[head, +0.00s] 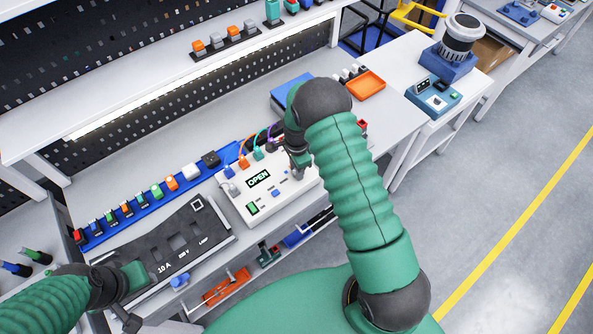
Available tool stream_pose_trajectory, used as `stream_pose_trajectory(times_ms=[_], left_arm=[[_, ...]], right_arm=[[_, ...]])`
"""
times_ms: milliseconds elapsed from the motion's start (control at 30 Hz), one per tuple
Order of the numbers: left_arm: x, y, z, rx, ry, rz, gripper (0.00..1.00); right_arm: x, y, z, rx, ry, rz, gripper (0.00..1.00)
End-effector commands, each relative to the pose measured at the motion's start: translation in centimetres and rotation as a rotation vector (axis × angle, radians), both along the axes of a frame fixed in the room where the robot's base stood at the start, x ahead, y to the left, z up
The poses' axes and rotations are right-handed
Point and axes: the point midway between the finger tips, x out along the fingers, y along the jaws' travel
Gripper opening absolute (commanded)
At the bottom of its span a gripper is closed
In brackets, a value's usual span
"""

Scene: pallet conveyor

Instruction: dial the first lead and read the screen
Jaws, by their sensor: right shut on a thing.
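A white tester box (235,206) sits on the bench, and its small dark screen (259,179) reads OPEN in light letters. A second small green display (252,208) is too small to read. Orange, green and purple leads (245,158) run to plugs along the box's far edge. My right gripper (298,168) comes down over the box's right side and is shut on a small grey knob, mostly hidden by the fingers. My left gripper (137,285) is at the lower left, at the left end of a black panel (190,262) marked 10 A, 500 V and LOOP; its fingers are unclear.
A blue rail (130,217) with several coloured plugs runs behind the black panel. A blue box (285,92) and an orange tray (366,84) lie farther back. Tools hang below the bench's front edge. A blue-based device (433,96) stands on the right-hand table.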

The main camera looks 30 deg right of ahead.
Motion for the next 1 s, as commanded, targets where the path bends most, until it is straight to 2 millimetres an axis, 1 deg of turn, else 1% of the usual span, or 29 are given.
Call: stream_pose_trajectory(times_ms=[33, 233, 667, 700, 833, 1000], left_arm=[[0.01, 0.00, -0.15, 0.000, 0.000, 0.000, 0.36], [0.00, 0.00, -0.31, 0.000, 0.000, 0.000, 0.36], [0.00, 0.00, -0.30, 0.000, 0.000, 0.000, 0.36], [0.00, 0.00, -0.30, 0.000, 0.000, 0.000, 0.36], [0.00, 0.00, -0.31, 0.000, 0.000, 0.000, 0.36], [0.00, 0.00, -0.33, 0.000, 0.000, 0.000, 0.36]], right_arm=[[0.44, -0.25, 0.22, -0.006, -0.011, -0.017, 0.00], [0.44, -0.32, 0.31, -0.006, -0.012, -0.065, 0.00], [0.47, -0.34, 0.38, -0.006, -0.013, -0.075, 0.00], [0.47, -0.34, 0.38, -0.006, -0.013, -0.075, 0.33], [0.36, -0.26, 0.30, -0.005, -0.011, -0.074, 0.50], [0.20, -0.16, 0.18, -0.003, -0.006, -0.074, 0.51]])
